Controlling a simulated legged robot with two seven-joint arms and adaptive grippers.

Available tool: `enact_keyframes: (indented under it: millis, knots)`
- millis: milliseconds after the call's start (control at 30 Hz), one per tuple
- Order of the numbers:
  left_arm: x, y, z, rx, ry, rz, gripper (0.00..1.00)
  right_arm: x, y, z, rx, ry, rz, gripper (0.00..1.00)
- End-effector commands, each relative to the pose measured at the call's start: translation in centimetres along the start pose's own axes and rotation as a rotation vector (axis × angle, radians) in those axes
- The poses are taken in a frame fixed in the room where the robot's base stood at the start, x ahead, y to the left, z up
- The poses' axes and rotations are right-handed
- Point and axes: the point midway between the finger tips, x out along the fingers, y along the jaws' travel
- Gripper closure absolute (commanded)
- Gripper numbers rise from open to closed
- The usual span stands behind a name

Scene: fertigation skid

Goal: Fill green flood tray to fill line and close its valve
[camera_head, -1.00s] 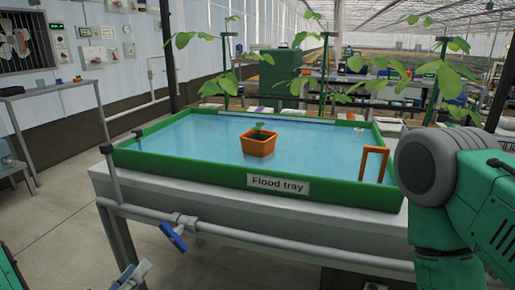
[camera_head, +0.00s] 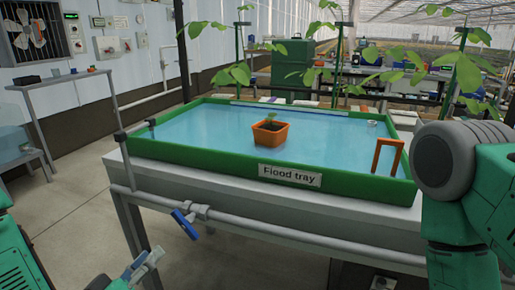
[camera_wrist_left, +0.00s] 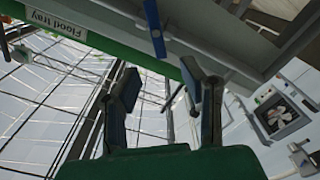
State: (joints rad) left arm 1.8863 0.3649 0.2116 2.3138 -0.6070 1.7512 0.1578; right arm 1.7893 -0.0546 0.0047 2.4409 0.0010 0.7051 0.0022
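The green flood tray (camera_head: 225,158), labelled "Flood tray", stands on a grey bench and holds blue water. An orange arch-shaped marker (camera_head: 388,157) rises at its front right inside corner; I cannot tell the exact water level against a fill line. The blue valve handle (camera_head: 186,225) sits on the grey pipe along the bench front, slanting down from the pipe. It also shows in the left wrist view (camera_wrist_left: 154,28). My left gripper (camera_head: 141,268) is below and left of the handle, apart from it. Its fingers (camera_wrist_left: 158,85) are spread and empty. My right gripper is out of view.
An orange pot (camera_head: 270,133) with a seedling stands in the water. The grey pipe (camera_head: 300,235) runs along the bench front, with an upright pipe at the left corner. A grey side table (camera_head: 62,78) stands at the left. Floor between is clear.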

Motion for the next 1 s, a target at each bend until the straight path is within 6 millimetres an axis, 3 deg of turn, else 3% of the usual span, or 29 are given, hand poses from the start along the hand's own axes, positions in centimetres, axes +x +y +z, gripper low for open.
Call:
enact_keyframes:
  millis: [200,367,1000]
  knots:
    - [-1.5,-0.1,0.9,-0.008,-0.004,-0.007,0.64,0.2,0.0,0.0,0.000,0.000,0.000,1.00]
    - [-0.9,0.2,0.9,0.004,-0.001,0.003,0.64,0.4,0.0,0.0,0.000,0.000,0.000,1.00]
    - [10.7,0.1,1.1,0.005,-0.003,0.004,0.64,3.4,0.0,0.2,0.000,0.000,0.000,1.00]
